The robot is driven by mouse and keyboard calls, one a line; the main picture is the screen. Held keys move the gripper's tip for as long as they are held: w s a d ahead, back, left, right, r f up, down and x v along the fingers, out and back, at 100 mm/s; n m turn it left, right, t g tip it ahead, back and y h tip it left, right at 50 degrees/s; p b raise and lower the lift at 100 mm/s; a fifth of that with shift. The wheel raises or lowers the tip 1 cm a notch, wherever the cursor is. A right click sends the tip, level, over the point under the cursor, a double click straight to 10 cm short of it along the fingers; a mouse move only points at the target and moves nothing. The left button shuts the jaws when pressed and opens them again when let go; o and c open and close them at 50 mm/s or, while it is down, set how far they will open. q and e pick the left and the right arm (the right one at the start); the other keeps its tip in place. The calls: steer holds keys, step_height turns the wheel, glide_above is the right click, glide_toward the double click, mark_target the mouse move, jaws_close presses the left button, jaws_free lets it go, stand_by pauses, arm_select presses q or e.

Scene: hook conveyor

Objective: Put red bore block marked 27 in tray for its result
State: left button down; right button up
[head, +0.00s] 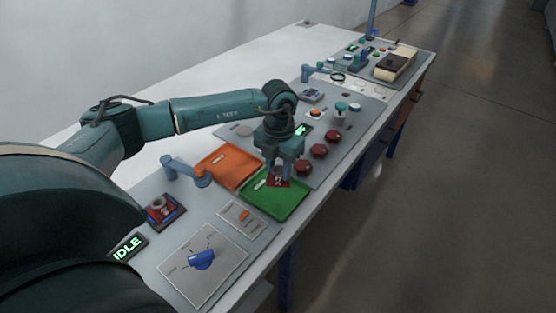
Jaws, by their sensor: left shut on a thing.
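My left gripper (279,174) points down over the upper part of the green tray (285,207), shut on the red bore block (279,183). Pale marking shows on the block's face, too small to read with certainty. I cannot tell whether the block touches the tray floor or is held just above it. The orange tray (222,170) lies to the left of the green tray and looks empty apart from a pale label. My right gripper is not in view.
Several dark red round blocks (319,151) stand right of my gripper. In front are a blue rotary knob (202,260), an orange button (244,215) and a display reading IDLE (128,247).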

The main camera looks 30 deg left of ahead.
mark_target(278, 179)
arm_select(q)
steer(key=shift+w+a+f+n, duration=0.1)
steer(key=shift+a+n, duration=0.05)
steer(key=shift+n, duration=0.35)
steer(key=shift+f+b, duration=0.75)
steer(key=shift+f, duration=0.15)
step_height(278, 179, down, 3)
steer(key=shift+r+b, duration=0.15)
steer(key=shift+b, duration=0.85)
steer(key=shift+f+b, duration=0.35)
steer(key=shift+f, duration=0.2)
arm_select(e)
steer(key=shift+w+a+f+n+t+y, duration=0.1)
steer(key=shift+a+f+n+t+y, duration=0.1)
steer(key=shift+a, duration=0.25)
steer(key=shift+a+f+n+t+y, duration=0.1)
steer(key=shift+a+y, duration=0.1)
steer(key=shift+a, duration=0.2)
arm_select(q)
steer(key=shift+f, duration=0.1)
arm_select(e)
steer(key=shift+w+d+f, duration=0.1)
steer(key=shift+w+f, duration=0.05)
arm_select(q)
steer(key=shift+f+b, duration=0.45)
steer(key=shift+f, duration=0.1)
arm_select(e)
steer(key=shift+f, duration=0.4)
